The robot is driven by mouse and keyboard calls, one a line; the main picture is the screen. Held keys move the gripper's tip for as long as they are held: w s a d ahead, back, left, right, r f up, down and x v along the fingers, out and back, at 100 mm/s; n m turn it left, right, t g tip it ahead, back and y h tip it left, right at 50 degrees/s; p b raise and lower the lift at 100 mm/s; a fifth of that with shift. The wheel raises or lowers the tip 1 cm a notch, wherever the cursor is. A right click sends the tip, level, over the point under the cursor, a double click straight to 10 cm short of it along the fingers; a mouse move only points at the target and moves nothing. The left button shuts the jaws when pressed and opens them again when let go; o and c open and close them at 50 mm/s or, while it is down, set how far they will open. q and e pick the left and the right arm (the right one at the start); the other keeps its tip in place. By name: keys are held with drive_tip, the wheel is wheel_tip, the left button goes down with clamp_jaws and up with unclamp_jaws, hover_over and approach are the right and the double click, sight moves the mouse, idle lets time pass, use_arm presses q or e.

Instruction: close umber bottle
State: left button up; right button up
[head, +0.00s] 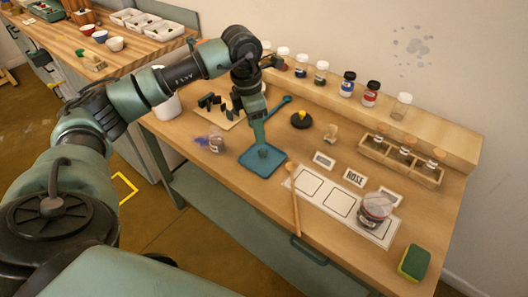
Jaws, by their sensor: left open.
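I cannot tell which container is the umber bottle, as no label reads umber. Several small bottles stand in a row on the raised back ledge, including a blue one (347,84), a red one (371,94) and a clear one (401,106). The leftmost ones are partly hidden behind my left wrist. A wider glass jar (375,209) with dark contents stands on the white mat at the right. My left gripper (259,128) is open and points down over a teal tray-like pan (248,166). My right gripper is out of view.
A wooden rack (397,165) holds small glass vials at the right. A small jar (216,142) stands near a purple stain. A green and yellow sponge (414,262) lies at the front right corner.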

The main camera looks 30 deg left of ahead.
sight(263, 151)
use_arm(q)
drive_tip(key=shift+f, duration=0.1)
drive_tip(key=shift+w+d+f+p, duration=0.1)
drive_tip(key=shift+f+p, duration=0.05)
drive_tip(key=shift+f, duration=0.4)
drive_tip(key=shift+d+f+p, duration=0.1)
drive_tip(key=shift+f+p, duration=0.05)
drive_tip(key=shift+f, duration=0.5)
drive_tip(key=shift+d+f, duration=0.1)
drive_tip(key=shift+f, duration=0.05)
drive_tip(key=f+p, duration=0.1)
drive_tip(key=f, duration=0.1)
drive_tip(key=d+f+p, duration=0.1)
drive_tip(key=f, duration=0.1)
drive_tip(key=shift+w+f, duration=0.15)
drive_tip(key=shift+f, duration=0.3)
drive_tip(key=shift+c, duration=0.2)
